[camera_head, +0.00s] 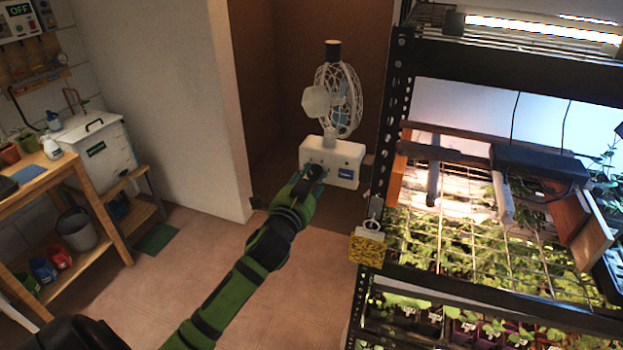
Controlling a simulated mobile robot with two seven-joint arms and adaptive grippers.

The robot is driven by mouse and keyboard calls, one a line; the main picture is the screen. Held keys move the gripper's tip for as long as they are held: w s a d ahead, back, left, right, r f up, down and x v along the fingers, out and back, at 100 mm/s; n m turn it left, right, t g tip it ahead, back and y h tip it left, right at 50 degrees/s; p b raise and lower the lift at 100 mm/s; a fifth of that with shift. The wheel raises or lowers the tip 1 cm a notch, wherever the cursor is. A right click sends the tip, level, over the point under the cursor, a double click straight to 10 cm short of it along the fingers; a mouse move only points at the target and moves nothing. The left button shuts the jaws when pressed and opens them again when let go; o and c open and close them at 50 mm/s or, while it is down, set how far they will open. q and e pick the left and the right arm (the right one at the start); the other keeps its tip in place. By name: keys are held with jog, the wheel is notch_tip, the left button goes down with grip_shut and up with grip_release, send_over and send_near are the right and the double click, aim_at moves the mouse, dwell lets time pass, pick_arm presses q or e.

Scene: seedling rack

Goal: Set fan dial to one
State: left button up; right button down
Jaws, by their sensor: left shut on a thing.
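The white fan (338,104) stands in the middle of the head view, with a wire cage and a white box base (345,156). My left gripper (314,172) reaches the front of the base and is shut on the fan dial, a small dark knob at the left part of the base front. The fingers cover most of the dial, so its markings and setting cannot be read. A small blue label shows on the base to the right of the gripper. My right gripper is not in view.
A black metal rack (396,112) with lit seedlings (470,240) stands close on the right. A yellow sponge-like block (367,250) hangs at its post. A wooden bench (110,225) and white bin (97,152) are at the left.

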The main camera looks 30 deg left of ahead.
pick_arm(q)
jog(key=shift+f, duration=0.25)
jog(key=o, duration=1.1)
jog(key=shift+o, duration=0.3)
jog(key=shift+a, duration=0.1)
jog(key=shift+r, duration=0.1)
jog(key=v, duration=1.2)
